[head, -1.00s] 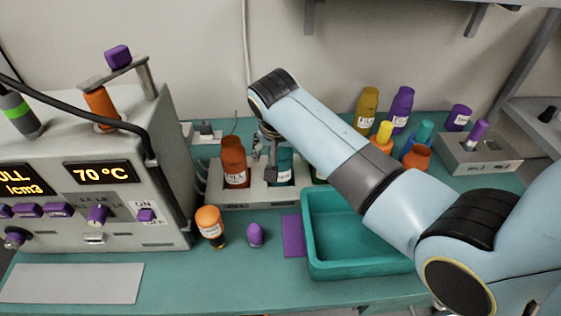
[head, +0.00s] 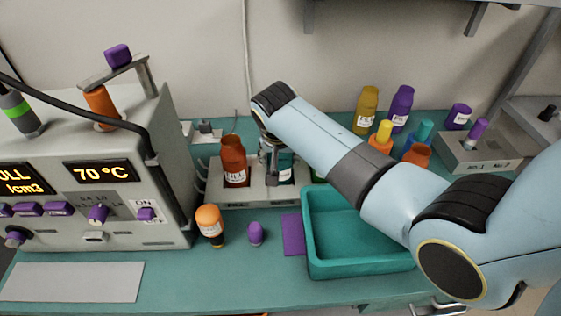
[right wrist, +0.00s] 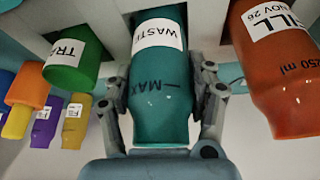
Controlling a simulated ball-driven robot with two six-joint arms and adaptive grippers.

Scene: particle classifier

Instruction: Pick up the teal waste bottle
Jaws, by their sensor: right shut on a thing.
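The teal waste bottle (right wrist: 158,85) fills the middle of the right wrist view, with a white label reading "WAST" and a "MAX" mark. My right gripper (right wrist: 162,95) has a finger on each side of it and is shut on it. In the head view the bottle (head: 287,168) stands at the white rack, partly hidden by my right gripper (head: 271,160). Whether its base is clear of the rack cannot be told. My left gripper is not in view.
An orange-red bottle (head: 235,162) stands close to the left in the rack (head: 240,197). A green bottle (right wrist: 75,62) is on the other side. A teal tray (head: 355,262) lies in front. A control machine (head: 110,130) is at left.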

